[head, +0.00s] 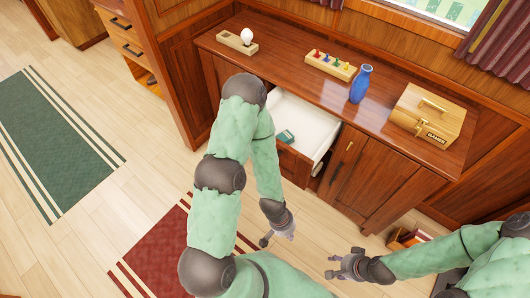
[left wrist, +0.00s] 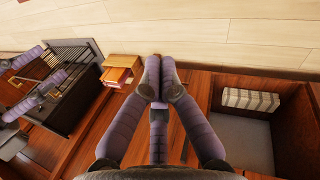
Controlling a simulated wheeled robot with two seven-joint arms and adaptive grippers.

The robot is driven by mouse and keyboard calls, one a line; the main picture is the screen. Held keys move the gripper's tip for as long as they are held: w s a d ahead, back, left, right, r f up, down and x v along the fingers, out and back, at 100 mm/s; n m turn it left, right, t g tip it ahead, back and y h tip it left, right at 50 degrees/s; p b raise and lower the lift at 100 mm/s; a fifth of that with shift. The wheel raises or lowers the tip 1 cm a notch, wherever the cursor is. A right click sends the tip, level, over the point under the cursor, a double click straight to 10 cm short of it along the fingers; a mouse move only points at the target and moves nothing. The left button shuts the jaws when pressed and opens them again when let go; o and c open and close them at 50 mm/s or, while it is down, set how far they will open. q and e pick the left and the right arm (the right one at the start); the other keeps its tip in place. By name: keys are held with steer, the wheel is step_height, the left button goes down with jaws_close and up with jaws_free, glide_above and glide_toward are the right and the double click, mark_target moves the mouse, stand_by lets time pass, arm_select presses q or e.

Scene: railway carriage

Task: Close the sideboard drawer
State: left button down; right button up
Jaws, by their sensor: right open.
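The wooden sideboard (head: 375,180) stands along the wall with its drawer (head: 305,120) pulled out. The drawer has a pale interior and holds a small teal item (head: 286,137); my left arm hides part of its front. In the left wrist view the open drawer (left wrist: 235,140) is at the right, with a pale ribbed item (left wrist: 250,100) inside. My left gripper (head: 277,236) hangs in front of the drawer, apart from it in the head view. In the left wrist view its fingertips (left wrist: 160,80) are together with nothing between them. My right gripper (head: 342,265) is open and empty, right of the left one.
On the sideboard top are a wooden holder with a white bulb (head: 238,40), a peg board (head: 330,65), a blue vase (head: 360,84) and a wooden box (head: 427,114). A crate of books (head: 407,238) stands on the floor at the right. A red rug (head: 160,250) lies left of my arm.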

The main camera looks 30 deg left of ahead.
arm_select(q)
steer(key=w+a+r+n+t+y+p, duration=0.1)
steer(key=w+a+r+n+t+p, duration=0.15)
steer(key=a+r+n, duration=0.6)
steer(key=w+a+r+n+t+y+p, duration=0.1)
steer(key=a+r+n+t, duration=0.3)
steer(key=a+n, duration=0.85)
steer(key=w+a+r+n+t+y+p, duration=0.1)
steer(key=w+a+r+n+t+p, duration=0.15)
steer(key=a+r+n, duration=0.55)
steer(key=w+f+n+b, duration=0.3)
steer(key=w+f+b, duration=0.2)
steer(key=w+f, duration=0.3)
steer(key=shift+w+a+f+n, duration=0.25)
steer(key=shift+w+f+n, duration=0.05)
steer(key=shift+w, duration=0.95)
steer(key=shift+w, duration=0.1)
